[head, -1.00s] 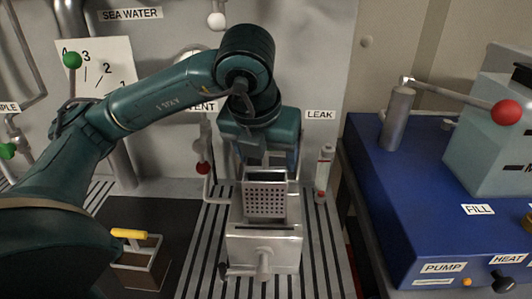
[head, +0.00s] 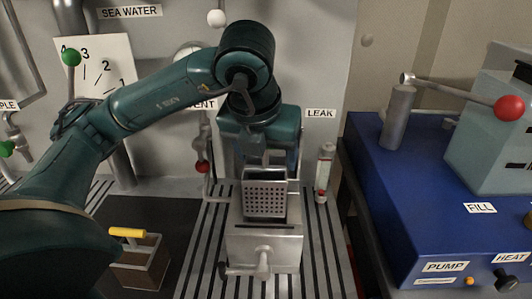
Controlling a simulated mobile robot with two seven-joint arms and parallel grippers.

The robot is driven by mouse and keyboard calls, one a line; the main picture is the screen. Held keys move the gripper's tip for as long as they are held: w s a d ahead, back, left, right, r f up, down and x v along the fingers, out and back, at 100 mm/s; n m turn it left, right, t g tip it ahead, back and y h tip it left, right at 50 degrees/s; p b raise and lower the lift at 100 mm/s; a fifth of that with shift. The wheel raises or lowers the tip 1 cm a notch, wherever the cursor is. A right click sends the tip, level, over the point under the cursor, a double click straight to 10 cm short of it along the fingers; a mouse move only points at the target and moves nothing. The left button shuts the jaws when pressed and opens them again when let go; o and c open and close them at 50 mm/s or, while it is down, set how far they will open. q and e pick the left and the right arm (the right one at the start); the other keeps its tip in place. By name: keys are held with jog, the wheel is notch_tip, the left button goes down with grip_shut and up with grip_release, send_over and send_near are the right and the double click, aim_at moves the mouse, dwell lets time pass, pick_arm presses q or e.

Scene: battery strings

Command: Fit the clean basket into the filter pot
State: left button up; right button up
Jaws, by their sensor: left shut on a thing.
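The basket (head: 265,199) is a grey metal box with a perforated front face and an open top. My left gripper (head: 266,162) is shut on it from above, near its upper rim. The filter pot (head: 262,250) is a pale metal box with a spout or valve on its front, standing on the slatted bench. The basket is at the pot's top, behind its front edge. I cannot tell whether its bottom is inside the pot or just above it. My right gripper is not in view.
A box with a yellow handle (head: 140,265) stands on the dark mat at the lower left. A clear upright tube (head: 325,170) stands right of the pot. A blue unit (head: 390,200) with a red-knobbed lever (head: 508,108) is at the right. The slats beside the pot are clear.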

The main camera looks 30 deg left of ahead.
aim_at(266, 169)
pick_arm(q)
jog(key=shift+b, duration=0.5)
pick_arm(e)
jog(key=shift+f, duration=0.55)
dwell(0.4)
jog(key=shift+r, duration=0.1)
pick_arm(q)
jog(key=shift+f, duration=0.15)
jog(key=shift+f+b, duration=0.3)
jog(key=shift+b, duration=0.2)
jog(key=shift+f, duration=0.25)
jog(key=shift+f+b, duration=0.2)
jog(key=shift+b, duration=0.25)
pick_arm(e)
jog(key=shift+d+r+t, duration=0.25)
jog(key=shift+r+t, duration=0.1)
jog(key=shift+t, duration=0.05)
pick_arm(q)
jog(key=shift+f+b, duration=0.4)
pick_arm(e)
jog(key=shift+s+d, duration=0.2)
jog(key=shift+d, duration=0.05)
pick_arm(q)
jog(key=shift+f+b, duration=0.3)
jog(key=shift+b, duration=0.05)
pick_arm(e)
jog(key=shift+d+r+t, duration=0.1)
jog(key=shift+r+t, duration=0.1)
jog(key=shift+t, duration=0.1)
